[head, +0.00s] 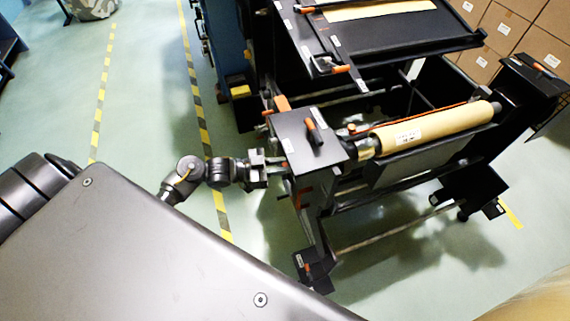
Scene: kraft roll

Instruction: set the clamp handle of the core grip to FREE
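A brown kraft roll (430,130) lies across the black machine stand. At its left end is a metallic core piece (365,148) beside a black housing (308,142). An orange handle (316,132) sits on top of this housing, and another orange part (281,103) is at its far left corner. I cannot tell which is the clamp handle, and no FREE marking is readable. My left gripper (272,167) is at the left side of the housing, close to small parts there. Its fingertips are too small and partly hidden to show whether they are open or grip anything. My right gripper is out of view.
A black sloped table (400,35) with a brown sheet stands behind the roll. Stacked cartons (500,30) are at the upper right. Black stand feet (312,272) reach the floor at the front. Green floor (150,110) with yellow-black striped tape is open at the left.

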